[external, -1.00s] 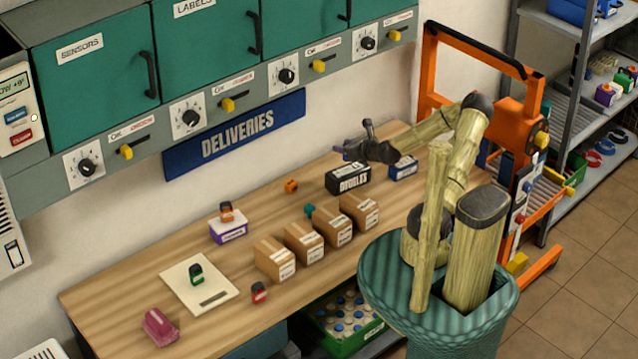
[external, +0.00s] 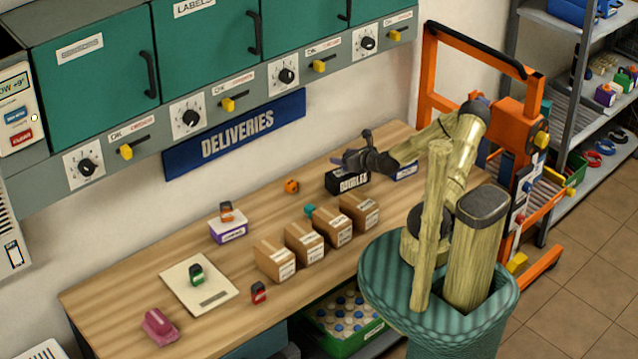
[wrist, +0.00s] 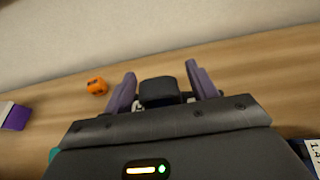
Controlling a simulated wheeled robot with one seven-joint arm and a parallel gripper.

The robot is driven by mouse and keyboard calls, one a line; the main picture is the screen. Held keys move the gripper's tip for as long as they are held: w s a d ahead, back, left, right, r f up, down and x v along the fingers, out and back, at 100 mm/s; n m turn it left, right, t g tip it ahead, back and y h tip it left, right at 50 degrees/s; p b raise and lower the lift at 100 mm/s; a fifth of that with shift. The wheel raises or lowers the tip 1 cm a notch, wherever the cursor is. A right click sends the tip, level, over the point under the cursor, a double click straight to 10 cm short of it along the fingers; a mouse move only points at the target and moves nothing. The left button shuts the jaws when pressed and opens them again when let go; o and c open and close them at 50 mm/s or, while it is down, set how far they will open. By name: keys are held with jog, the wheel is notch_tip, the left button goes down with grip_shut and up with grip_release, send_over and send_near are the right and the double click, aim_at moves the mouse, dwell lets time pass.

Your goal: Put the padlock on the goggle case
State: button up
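The goggle case appears to be the black box (external: 345,184) with white lettering near the back right of the table; its label is hard to read. Several small items could be the padlock: a red one (external: 259,293) on the table, a green one (external: 196,274) on a pale board, an orange one (external: 227,211) on a purple-and-white box. I cannot tell which is the padlock. My gripper (external: 352,154) is above the black box. In the wrist view my gripper's purple fingers (wrist: 162,88) are apart, with a dark block between their bases; nothing is clearly held.
Several cardboard boxes (external: 304,243) stand in a row mid-table, a teal item (external: 309,209) behind them. A round orange item (external: 291,186) lies near the back; it also shows in the wrist view (wrist: 97,86). A pink object (external: 160,325) is front left. Wood between is clear.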

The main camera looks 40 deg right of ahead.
jog(key=shift+r, duration=0.25)
jog(key=shift+s, duration=0.3)
jog(key=b+v, duration=0.1)
jog(key=v, duration=1)
jog(key=shift+s+b, duration=0.2)
jog(key=shift+b, duration=0.1)
